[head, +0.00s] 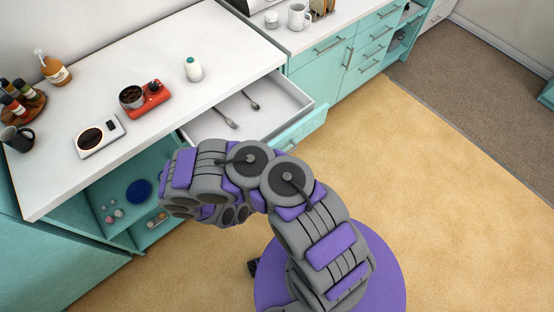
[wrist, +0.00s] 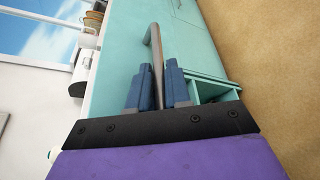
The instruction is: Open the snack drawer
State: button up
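In the head view a turquoise drawer stands pulled out under the white counter; its white inside (head: 272,95) holds a fork and a spoon. Part of its front (head: 312,125) shows, with a grey handle (head: 291,146) partly behind my arm. My arm hides my gripper in this view. In the wrist view my gripper (wrist: 159,88) has its two blue fingers closed around a grey bar handle (wrist: 155,45) on a turquoise front (wrist: 125,40). I cannot tell for sure which front this is, and no snacks are seen in the open drawer.
An open lower compartment (head: 104,192) holds a blue dish (head: 139,190) and small items. A scale (head: 99,137), a red device (head: 152,102) and a white bottle (head: 193,69) stand on the counter (head: 130,65). The floor (head: 430,190) at right is clear.

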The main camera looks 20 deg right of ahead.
jog(key=shift+o, duration=0.4)
jog(key=shift+a+f, duration=0.1)
jog(key=shift+a, duration=0.05)
jog(key=shift+a, duration=0.1)
jog(key=shift+s+a, duration=0.15)
jog(key=p+v, duration=0.4)
jog(key=v, duration=1.3)
